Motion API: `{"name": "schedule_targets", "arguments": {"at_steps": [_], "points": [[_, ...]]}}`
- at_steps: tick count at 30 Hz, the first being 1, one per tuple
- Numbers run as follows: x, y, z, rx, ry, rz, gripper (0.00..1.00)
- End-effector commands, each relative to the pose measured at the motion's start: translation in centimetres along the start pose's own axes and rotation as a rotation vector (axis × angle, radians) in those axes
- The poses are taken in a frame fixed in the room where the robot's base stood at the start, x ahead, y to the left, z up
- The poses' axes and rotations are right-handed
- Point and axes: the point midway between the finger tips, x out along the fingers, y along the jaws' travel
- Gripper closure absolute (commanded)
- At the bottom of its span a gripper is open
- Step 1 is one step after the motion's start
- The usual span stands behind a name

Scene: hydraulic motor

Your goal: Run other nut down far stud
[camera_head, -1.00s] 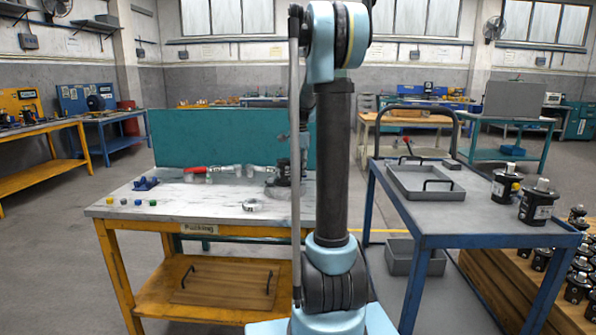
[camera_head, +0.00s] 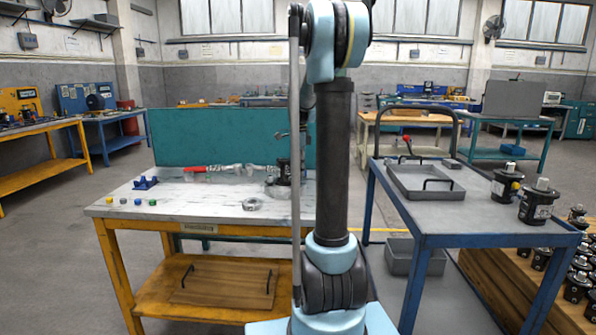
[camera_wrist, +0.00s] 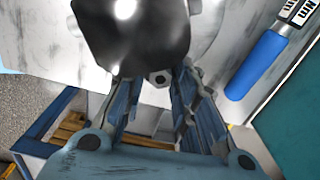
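A black hydraulic motor (camera_head: 284,173) stands at the right of the packing bench, partly behind my arm; its dark body (camera_wrist: 132,35) also fills the top of the wrist view. A small bright hex nut or stud end (camera_wrist: 159,77) shows just below the motor body; I cannot tell which it is. My gripper (camera_wrist: 154,80) has its two fingers apart on either side of it, with a visible gap, and holds nothing that I can see. The far stud is not clearly visible. In the head view the gripper is too small and hidden to read.
A blue-handled tool (camera_wrist: 256,65) lies right of the gripper. The bench (camera_head: 185,213) also bears a red-handled tool (camera_head: 195,169), a metal ring (camera_head: 252,204), a blue fixture (camera_head: 145,183) and several small coloured pieces. The blue table (camera_head: 470,220) at right carries a tray and two motors.

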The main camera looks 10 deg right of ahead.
Motion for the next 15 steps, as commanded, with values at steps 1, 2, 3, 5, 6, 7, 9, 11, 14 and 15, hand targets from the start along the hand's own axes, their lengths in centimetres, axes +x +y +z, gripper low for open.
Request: {"name": "schedule_targets", "arguments": {"at_steps": [1, 2, 3, 5, 6, 7, 9, 11, 14, 15], "points": [[-0.01, 0.03, 0.05, -0.001, -0.001, 0.000, 0.72], [-0.02, 0.03, 0.05, -0.001, -0.001, 0.000, 0.72], [-0.03, 0.02, 0.06, -0.001, -0.001, 0.000, 0.72], [-0.03, 0.02, 0.07, -0.001, -0.001, 0.000, 0.72], [-0.04, 0.02, 0.07, -0.001, -0.001, 0.000, 0.72], [-0.06, 0.02, 0.08, -0.002, -0.001, 0.000, 0.72], [-0.12, 0.01, 0.09, -0.002, -0.001, 0.000, 0.72], [-0.23, 0.01, 0.11, -0.002, -0.001, 0.000, 0.72], [-0.52, 0.00, 0.15, -0.002, -0.002, 0.000, 0.72], [-0.65, 0.00, 0.17, -0.002, -0.002, 0.000, 0.72]]}}
